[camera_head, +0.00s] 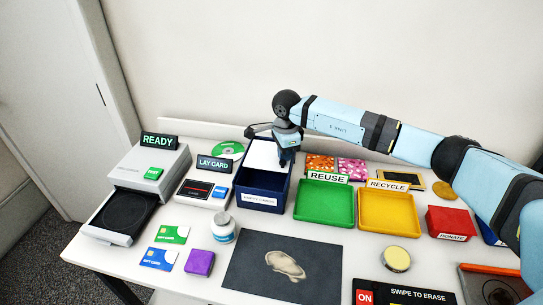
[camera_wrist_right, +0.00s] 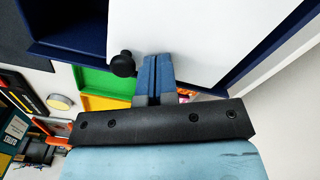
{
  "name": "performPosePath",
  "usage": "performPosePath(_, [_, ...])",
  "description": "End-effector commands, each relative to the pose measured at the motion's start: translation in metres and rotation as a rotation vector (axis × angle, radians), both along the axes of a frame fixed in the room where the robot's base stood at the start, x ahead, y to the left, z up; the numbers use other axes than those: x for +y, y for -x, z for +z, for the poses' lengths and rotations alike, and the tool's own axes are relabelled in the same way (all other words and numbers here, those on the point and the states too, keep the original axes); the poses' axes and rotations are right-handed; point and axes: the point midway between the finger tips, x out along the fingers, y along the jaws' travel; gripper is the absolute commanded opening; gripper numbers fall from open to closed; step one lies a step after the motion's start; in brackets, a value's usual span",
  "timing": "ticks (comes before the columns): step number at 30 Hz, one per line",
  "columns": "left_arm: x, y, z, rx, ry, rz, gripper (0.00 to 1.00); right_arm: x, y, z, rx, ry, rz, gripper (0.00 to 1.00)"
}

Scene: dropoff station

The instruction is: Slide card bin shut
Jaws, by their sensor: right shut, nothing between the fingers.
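The card bin (camera_head: 262,202) is a dark blue box labelled "EMPTY CARDS" in the middle of the table. Its white sliding lid (camera_head: 262,154) covers the back part, and the front part is open. In the right wrist view the lid (camera_wrist_right: 185,35) is a large white panel with a round black knob (camera_wrist_right: 123,64) at its edge. My right gripper (camera_head: 287,160) is at the lid's right side, pointing down. Its fingers (camera_wrist_right: 155,82) are closed together and empty, close beside the knob. I cannot tell whether they touch the lid. My left gripper is not in view.
A green REUSE tray (camera_head: 318,222) and a yellow RECYCLE tray (camera_head: 390,230) stand right of the bin. A dark mat (camera_head: 245,278) lies in front. The wall is close behind.

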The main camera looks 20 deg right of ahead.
Motion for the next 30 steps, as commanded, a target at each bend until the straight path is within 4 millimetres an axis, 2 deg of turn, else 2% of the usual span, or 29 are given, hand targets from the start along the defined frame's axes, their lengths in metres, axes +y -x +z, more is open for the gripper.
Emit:
performPosePath(7, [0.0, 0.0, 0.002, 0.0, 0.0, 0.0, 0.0, 0.004, 0.005, 0.0, 0.001, 0.0, 0.001, 0.0])
performPosePath(30, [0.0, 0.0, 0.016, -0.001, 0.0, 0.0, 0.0, 0.036, 0.048, -0.001, 0.002, 0.001, 0.001, 0.0])
